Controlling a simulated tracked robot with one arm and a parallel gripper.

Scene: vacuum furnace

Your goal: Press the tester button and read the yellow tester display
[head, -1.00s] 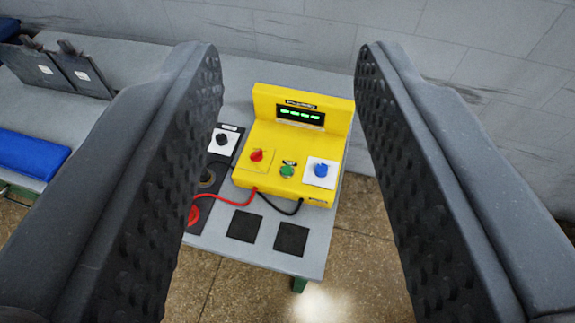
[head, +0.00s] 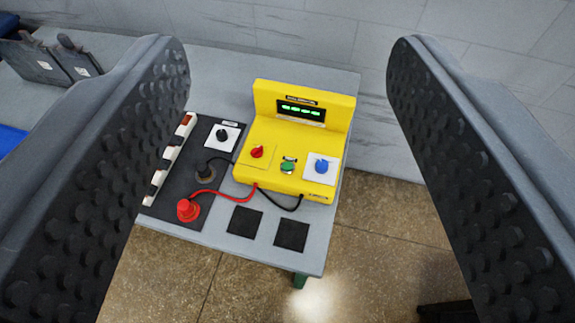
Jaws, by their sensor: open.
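The yellow tester (head: 270,132) stands on a grey table, between and beyond my fingers in the picture. Its dark display (head: 301,112) on the upright back panel shows green segments that look like dashes. On its sloped front are a red knob (head: 257,151), a green button (head: 288,165) in the middle and a blue knob (head: 321,166) on a white square at the right. My gripper (head: 290,60) is open and empty, with its two studded dark fingers wide apart on either side of the tester. Neither finger touches it.
Left of the tester, a dark panel holds a black knob (head: 222,135) on a white plate, a black plug (head: 205,172) and a red plug (head: 188,209). Red and black cables run to the tester. Two black squares lie in front. A grey wall (head: 300,40) stands behind.

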